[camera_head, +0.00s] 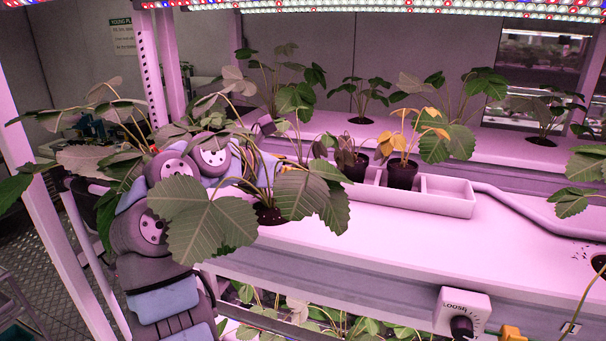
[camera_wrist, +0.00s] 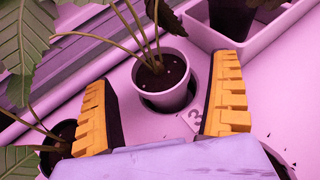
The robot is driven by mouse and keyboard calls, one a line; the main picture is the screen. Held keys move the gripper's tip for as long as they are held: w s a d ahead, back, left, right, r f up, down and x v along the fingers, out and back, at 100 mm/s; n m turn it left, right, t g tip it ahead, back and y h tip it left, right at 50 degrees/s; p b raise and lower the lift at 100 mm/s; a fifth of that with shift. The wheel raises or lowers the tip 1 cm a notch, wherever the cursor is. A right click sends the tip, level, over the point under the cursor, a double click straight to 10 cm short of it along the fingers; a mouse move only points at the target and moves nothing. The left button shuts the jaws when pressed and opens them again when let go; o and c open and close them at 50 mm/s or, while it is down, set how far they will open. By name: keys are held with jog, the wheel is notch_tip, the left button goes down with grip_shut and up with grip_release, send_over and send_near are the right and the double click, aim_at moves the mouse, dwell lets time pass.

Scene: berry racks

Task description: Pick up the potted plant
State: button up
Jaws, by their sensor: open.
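A potted plant in a light pot (camera_wrist: 178,98) stands at a round dark-edged hole in the rack shelf in the wrist view. Its thin stems rise from dark soil and lean to the upper left. My gripper (camera_wrist: 162,72) is open, with one orange ribbed finger on each side of the pot. Gaps show between the fingers and the pot, and nothing is held. I cannot tell how deep the pot sits in the hole. In the head view, leaves and my arm hide most of my gripper and this pot.
A white tray (camera_head: 447,204) on the shelf holds a yellow-leaved plant in a dark pot (camera_head: 403,176) and a wilted plant (camera_head: 350,158). Another plant's pot (camera_wrist: 62,135) is close by the left finger. Large leaves (camera_head: 205,222) overhang my arm. The shelf right of the tray is mostly clear.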

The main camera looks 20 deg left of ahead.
jog(key=shift+x, duration=0.75)
jog(key=c, duration=1.4)
jog(key=shift+o, duration=0.2)
